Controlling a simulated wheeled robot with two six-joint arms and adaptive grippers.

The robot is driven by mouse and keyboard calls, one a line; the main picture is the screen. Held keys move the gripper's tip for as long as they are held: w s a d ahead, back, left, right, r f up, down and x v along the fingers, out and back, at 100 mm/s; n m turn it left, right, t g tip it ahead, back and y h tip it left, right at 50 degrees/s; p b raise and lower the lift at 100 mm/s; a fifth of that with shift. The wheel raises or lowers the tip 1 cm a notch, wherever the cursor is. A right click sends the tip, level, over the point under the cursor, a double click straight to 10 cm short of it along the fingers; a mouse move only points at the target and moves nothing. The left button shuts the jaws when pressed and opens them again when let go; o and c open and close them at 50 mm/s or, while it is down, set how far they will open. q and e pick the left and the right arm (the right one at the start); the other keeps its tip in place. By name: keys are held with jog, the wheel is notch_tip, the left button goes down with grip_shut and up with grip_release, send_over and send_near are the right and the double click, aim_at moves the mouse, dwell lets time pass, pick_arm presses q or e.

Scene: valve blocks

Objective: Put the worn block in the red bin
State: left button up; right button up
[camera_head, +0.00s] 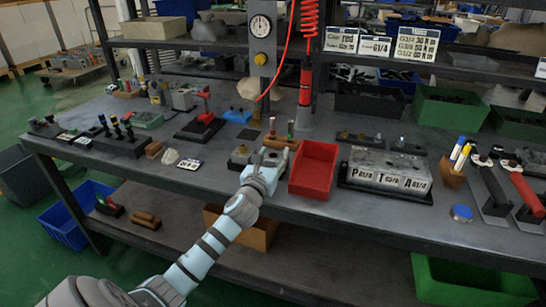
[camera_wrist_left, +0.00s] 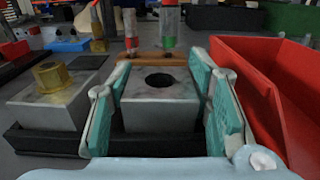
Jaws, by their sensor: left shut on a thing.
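My left gripper (camera_head: 268,157) is shut on a grey block with a dark round hole in its top (camera_wrist_left: 160,112). Its two teal-padded fingers (camera_wrist_left: 160,75) are on either side of the block in the left wrist view. A second grey block with a brass fitting on top (camera_wrist_left: 52,92) sits just to the left, in a black holder (camera_wrist_left: 45,143). I cannot tell whether the held block touches the holder. The open red bin (camera_head: 314,170) stands close to the right of the gripper; its wall also shows in the left wrist view (camera_wrist_left: 262,95). My right gripper is not in view.
A wooden stand with two upright fittings (camera_head: 280,142) is right behind the held block. A grey manifold with lettered labels (camera_head: 388,172) lies right of the bin. A gauge post (camera_head: 262,45) rises behind.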

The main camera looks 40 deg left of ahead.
pick_arm(q)
jog(key=o, duration=1.4)
jog(key=shift+o, duration=0.2)
jog(key=shift+f, duration=0.1)
